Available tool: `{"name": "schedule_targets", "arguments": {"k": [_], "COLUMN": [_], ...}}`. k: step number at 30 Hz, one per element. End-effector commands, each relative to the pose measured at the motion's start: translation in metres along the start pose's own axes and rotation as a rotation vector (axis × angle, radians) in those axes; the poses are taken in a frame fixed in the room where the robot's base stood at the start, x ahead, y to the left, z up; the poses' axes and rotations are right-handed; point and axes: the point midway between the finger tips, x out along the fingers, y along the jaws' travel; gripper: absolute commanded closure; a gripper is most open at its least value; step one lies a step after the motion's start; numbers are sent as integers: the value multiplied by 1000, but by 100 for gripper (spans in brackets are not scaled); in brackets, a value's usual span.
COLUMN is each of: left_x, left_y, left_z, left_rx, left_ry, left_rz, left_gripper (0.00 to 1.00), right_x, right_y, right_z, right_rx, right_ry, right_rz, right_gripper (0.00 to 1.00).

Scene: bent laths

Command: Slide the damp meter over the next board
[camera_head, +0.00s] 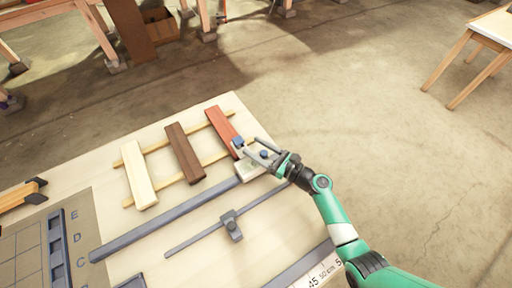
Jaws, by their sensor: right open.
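Three boards lie side by side across two thin wooden laths on the pale table: a cream board (139,176), a brown board (185,153) and a red board (222,131). A small pale device with a greenish face (247,170), which looks like the damp meter, sits at the near end of the red board, by the end of a long grey rail (165,220). My right gripper (256,149) is open over this device, with its fingers pointing left. The fingers partly hide the device, and I cannot tell whether they touch it. My left gripper is out of view.
A grey bar with a sliding block (232,226) lies nearer on the table. A marked scale (322,272) is at the near edge. A lettered board (75,245) and an orange-and-black item (22,195) are at left.

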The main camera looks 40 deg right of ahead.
Motion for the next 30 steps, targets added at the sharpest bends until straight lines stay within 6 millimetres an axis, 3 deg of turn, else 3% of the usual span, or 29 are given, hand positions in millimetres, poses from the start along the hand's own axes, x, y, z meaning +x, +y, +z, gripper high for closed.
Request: {"name": "schedule_targets", "arguments": {"k": [5, 12, 16, 21, 30], "left_x": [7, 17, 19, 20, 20], "left_y": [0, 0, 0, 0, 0], "left_z": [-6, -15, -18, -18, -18], "left_rx": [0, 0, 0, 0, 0], "left_ry": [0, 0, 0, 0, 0], "left_rz": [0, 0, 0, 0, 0], "left_gripper": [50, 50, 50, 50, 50], "right_x": [-23, -80, -103, -115, -115], "right_y": [-1, -1, -1, 0, 0], "right_z": [2, 2, 1, 0, 0], "right_rx": [1, 3, 1, 1, 0], "right_ry": [2, 2, 2, 1, 0], "right_rz": [-4, -6, -5, -1, 0], "right_gripper": [38, 38, 38, 38, 38]}}
